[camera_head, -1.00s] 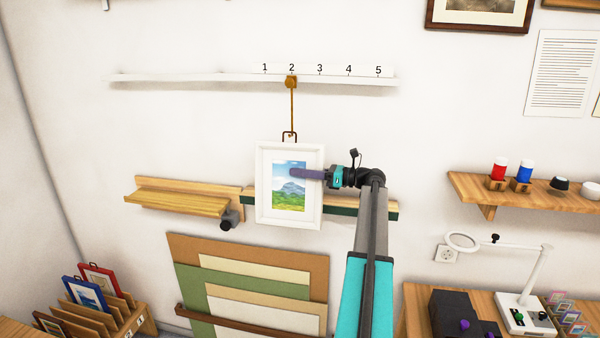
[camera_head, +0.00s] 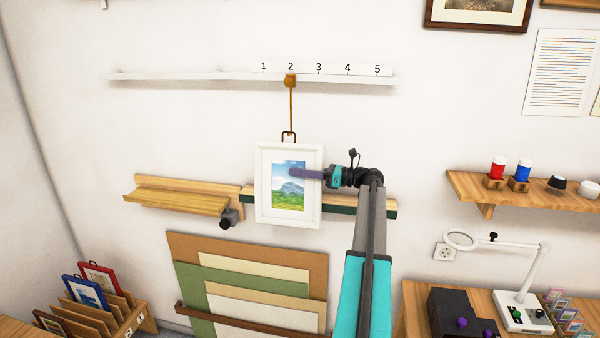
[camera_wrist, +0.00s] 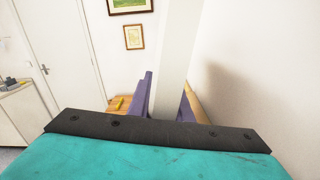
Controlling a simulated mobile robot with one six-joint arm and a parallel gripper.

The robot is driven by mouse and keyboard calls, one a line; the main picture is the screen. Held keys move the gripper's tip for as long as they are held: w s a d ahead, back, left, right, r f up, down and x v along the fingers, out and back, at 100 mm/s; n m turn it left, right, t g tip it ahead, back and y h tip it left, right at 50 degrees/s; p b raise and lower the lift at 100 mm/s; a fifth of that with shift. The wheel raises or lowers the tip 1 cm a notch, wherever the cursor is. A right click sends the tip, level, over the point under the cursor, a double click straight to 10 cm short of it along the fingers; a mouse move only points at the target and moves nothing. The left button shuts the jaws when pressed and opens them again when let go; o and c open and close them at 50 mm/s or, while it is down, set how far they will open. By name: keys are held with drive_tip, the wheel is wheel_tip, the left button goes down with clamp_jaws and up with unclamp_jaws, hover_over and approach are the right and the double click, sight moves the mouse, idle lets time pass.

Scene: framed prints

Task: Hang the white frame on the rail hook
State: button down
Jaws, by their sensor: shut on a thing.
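The white frame (camera_head: 262,185) holds a landscape picture and hangs upright in front of the wall in the head view. A dark loop (camera_head: 289,136) stands on its top edge. A brown cord or rod with a hook (camera_head: 291,105) drops from the white rail (camera_head: 200,77) below number 2. Its lower end meets the loop in the picture; I cannot tell whether they are engaged. My gripper (camera_head: 306,174) reaches in from the right across the frame. In the wrist view, its purple fingers (camera_wrist: 167,100) are on either side of the frame's pale edge (camera_wrist: 178,60).
A wooden ledge (camera_head: 180,201) and a dark-fronted strip (camera_head: 345,205) lie behind and beside the frame. Large boards (camera_head: 185,250) lean below. A shelf with small items (camera_head: 530,190) and a magnifier lamp (camera_head: 525,310) are at right.

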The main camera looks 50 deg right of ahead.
drive_tip(key=c, duration=1.5)
unclamp_jaws()
drive_tip(key=shift+r, duration=0.1)
drive_tip(key=shift+c, duration=0.2)
drive_tip(key=shift+s, duration=0.1)
drive_tip(key=b+v, duration=0.5)
drive_tip(key=v, duration=0.8)
drive_tip(key=shift+s+d, duration=0.15)
drive_tip(key=shift+s, duration=0.15)
drive_tip(key=shift+f, duration=0.2)
